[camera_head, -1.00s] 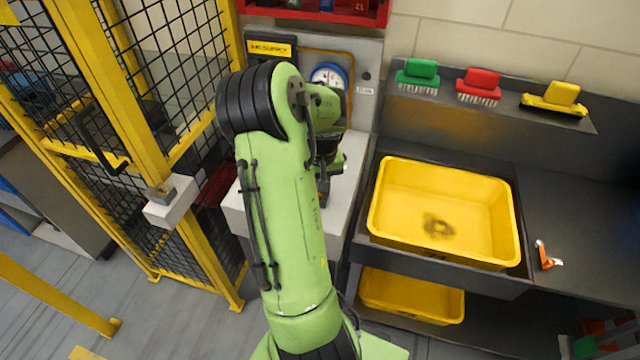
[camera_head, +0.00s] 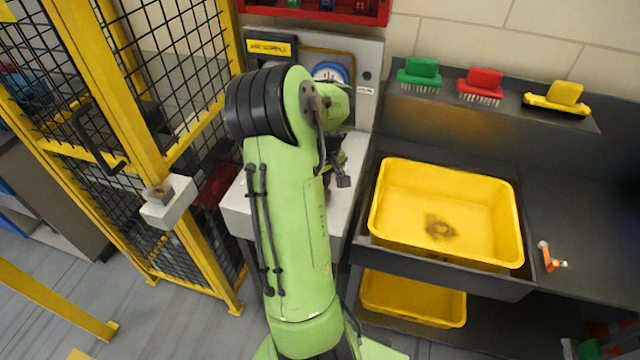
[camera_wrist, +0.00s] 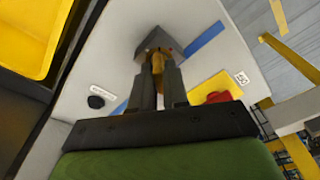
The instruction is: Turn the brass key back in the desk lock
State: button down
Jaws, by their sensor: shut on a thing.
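The brass key (camera_wrist: 158,62) shows in the wrist view as a yellow-brown piece between my two fingers, at the face of a grey lock block (camera_wrist: 154,40). My gripper (camera_wrist: 157,70) is shut on the key. The fingers cover most of it, so its exact turn angle cannot be told. The lock block sits on a pale desk panel (camera_wrist: 100,60). In the head view my green arm covers the key and lock, and only part of the pale desk (camera_head: 352,165) shows beside it.
In the wrist view a black knob (camera_wrist: 96,102) and a red button on yellow (camera_wrist: 218,97) flank my fingers. In the head view a yellow tub (camera_head: 480,220) stands right of the desk. A yellow mesh fence (camera_head: 165,120) stands close on the left.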

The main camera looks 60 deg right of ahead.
jog(key=shift+n, duration=0.6)
jog(key=shift+n+b, duration=0.55)
jog(key=shift+n, duration=0.95)
jog(key=shift+n+y+b, duration=0.3)
jog(key=shift+n+b, duration=0.15)
jog(key=shift+n, duration=1.05)
